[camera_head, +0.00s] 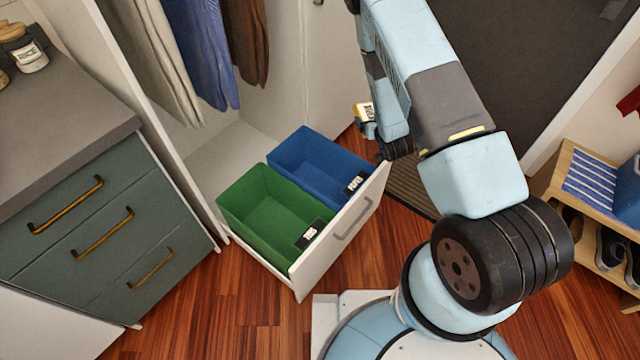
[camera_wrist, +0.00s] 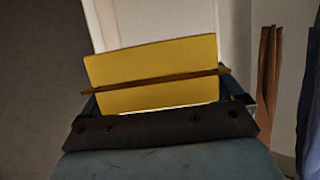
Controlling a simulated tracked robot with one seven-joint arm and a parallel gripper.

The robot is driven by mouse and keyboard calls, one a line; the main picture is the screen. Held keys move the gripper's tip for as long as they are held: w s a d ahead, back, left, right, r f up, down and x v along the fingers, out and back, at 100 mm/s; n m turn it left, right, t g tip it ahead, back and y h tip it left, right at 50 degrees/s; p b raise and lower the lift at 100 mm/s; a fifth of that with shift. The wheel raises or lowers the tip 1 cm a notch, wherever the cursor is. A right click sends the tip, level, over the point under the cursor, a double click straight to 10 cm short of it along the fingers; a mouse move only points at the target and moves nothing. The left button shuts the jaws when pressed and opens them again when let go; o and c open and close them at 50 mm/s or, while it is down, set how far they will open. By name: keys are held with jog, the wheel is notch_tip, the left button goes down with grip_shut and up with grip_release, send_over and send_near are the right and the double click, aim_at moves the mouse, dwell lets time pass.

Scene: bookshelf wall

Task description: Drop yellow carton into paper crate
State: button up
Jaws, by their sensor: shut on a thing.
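The yellow carton (camera_head: 364,112) shows small at my gripper (camera_head: 368,125) in the head view, above and beyond the far right part of the open drawer. In the wrist view the carton (camera_wrist: 150,62) fills the middle, its yellow faces divided by a darker edge. My gripper is shut on it. Two open crates stand in the pulled-out drawer: a blue crate (camera_head: 283,158) at the back and a green crate (camera_head: 229,197) in front. Both look empty. Each has a dark label, too small to read surely. The gripper's fingers are mostly hidden by my arm.
The white drawer front (camera_head: 345,232) closes off the crates on the right. Clothes (camera_head: 205,45) hang above the drawer at left. A grey-green cabinet (camera_head: 105,235) stands left; a shoe bench (camera_head: 590,185) stands right. Wooden floor is free in front.

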jog(key=w+a+f+n+g+y, duration=0.1)
jog(key=w+a+f+y, duration=0.1)
jog(key=a+f, duration=0.3)
jog(key=w+a+f+n+y, duration=0.1)
jog(key=a+f, duration=0.5)
jog(key=f, duration=0.6)
jog(key=w+a+f+n+g+y, duration=0.1)
jog(key=w+a+f+n+y, duration=0.1)
jog(key=a+f, duration=0.4)
jog(key=shift+w+f+n+g+y, duration=0.3)
jog(key=shift+w+f+n, duration=0.2)
jog(key=shift+f, duration=0.8)
jog(key=o, duration=0.7)
jog(key=shift+r, duration=0.15)
jog(key=s+d+r, duration=0.1)
jog(key=s+r, duration=0.3)
jog(key=s+d+r, duration=0.1)
jog(key=s+r, duration=0.3)
jog(key=s, duration=0.1)
jog(key=s+d+r, duration=0.2)
jog(key=s+r, duration=0.2)
jog(key=shift+s+r, duration=0.3)
